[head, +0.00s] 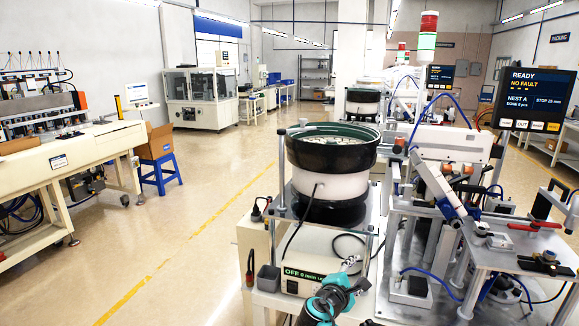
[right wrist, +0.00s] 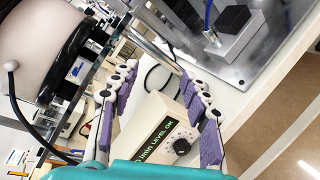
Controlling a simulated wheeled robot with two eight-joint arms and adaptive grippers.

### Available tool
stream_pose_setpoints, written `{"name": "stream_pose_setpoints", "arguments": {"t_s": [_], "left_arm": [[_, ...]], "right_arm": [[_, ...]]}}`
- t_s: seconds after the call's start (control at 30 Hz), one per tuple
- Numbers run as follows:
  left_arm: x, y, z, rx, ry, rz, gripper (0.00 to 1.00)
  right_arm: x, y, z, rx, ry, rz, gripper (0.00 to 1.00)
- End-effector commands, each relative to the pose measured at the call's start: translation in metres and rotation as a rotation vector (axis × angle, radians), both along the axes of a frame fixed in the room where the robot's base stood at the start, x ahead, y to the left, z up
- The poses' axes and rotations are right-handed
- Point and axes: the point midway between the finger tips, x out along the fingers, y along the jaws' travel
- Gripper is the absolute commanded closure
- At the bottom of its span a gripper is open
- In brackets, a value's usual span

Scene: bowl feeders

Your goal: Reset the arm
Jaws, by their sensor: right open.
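My right gripper (head: 350,268) is at the bottom centre of the head view, with its teal and black wrist below it. It is in front of the bowl feeder's controller box (head: 303,283). In the right wrist view the two purple-padded fingers of the gripper (right wrist: 158,75) are spread apart with nothing held between them. The controller box (right wrist: 160,130) shows beyond them, with a lit green display and a black knob. My left gripper is not in view.
The bowl feeder (head: 330,185) stands behind the gripper, its dark bowl filled with small parts. A metal fixture station (head: 500,260) with blue hoses is close on the right. Its screen (head: 535,98) reads READY, NO FAULT. Open floor (head: 190,250) lies to the left.

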Motion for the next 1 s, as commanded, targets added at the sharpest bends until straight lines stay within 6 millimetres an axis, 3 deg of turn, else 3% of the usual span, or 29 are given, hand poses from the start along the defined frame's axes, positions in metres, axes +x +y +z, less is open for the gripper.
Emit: {"name": "stream_pose_setpoints", "arguments": {"t_s": [0.1, 0.27, 0.4, 0.6, 0.8, 1.0], "left_arm": [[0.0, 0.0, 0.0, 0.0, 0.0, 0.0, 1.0], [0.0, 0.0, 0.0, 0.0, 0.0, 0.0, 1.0], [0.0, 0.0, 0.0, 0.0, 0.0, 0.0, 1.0], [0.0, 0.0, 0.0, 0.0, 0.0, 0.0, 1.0], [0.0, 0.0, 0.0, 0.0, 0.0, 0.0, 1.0], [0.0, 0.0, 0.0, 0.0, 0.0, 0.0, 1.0]], "right_arm": [[-0.053, -0.029, -0.001, 0.298, -0.008, -0.095, 0.53], [-0.128, -0.044, -0.016, 0.698, -0.029, -0.247, 0.53], [-0.195, -0.04, -0.034, 1.043, -0.054, -0.401, 0.53], [-0.273, -0.015, -0.062, 1.465, -0.086, -0.615, 0.53], [-0.308, 0.006, -0.076, 1.687, -0.098, -0.739, 0.53], [-0.312, 0.01, -0.078, 1.725, -0.1, -0.76, 0.53]]}}
